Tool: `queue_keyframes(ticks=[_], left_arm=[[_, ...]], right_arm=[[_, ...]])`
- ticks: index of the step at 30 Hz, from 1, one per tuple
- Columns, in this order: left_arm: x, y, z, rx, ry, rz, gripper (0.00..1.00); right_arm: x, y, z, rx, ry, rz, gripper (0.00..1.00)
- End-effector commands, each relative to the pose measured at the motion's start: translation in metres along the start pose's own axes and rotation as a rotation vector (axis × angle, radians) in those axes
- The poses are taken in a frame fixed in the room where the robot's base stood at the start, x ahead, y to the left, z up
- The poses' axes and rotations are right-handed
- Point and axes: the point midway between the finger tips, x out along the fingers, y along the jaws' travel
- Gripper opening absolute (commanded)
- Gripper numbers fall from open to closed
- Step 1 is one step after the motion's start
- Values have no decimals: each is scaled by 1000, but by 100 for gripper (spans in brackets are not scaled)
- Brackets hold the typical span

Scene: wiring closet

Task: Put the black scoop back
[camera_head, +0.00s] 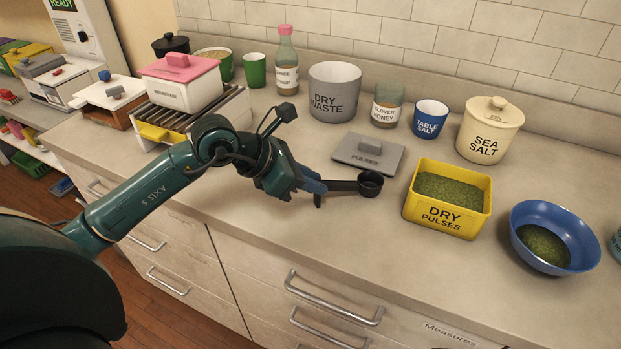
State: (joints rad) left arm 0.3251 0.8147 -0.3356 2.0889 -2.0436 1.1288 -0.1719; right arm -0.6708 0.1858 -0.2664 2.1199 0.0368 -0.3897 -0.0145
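The black scoop (370,184) is right of the middle of the counter, with its bowl to the right and its handle pointing left. My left gripper (318,190) is at the left end of the handle, its fingers closed on it. I cannot tell whether the scoop touches the counter. A yellow bin marked DRY PULSES (446,217) stands open to the right, holding green pulses. A grey lid marked PULSES (367,153) lies flat behind the scoop. A blue bowl (577,222) at the right holds some green pulses. My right gripper is out of view.
Behind stand a grey DRY WASTE pot (334,92), a honey jar (387,105), a blue TABLE SALT cup (430,119) and a cream SEA SALT crock (488,130). A rack (188,118) with a white, pink-lidded box is left. The counter in front of the scoop is clear.

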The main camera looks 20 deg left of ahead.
Motion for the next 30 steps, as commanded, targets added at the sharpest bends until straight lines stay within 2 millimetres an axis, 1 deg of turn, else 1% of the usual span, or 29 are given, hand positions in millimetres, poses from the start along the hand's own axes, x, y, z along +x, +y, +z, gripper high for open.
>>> queue_keyframes(ticks=[1, 8, 15, 18, 19, 23, 30], left_arm=[[0, 0, 0, 0, 0, 0, 22], [0, 0, 0, 0, 0, 0, 41], [-1, 0, 1, 0, 0, 0, 41], [-4, 0, 4, 0, 0, 0, 41], [-7, 1, 2, 1, 1, 2, 41], [-29, 1, 0, 3, 3, 4, 41], [-83, 1, -1, 1, 5, 4, 41]], right_arm=[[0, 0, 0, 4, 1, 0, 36], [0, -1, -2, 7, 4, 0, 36], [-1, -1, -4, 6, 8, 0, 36], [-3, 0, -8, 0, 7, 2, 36], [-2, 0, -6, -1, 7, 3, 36], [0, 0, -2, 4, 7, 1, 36], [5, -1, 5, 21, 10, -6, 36]])
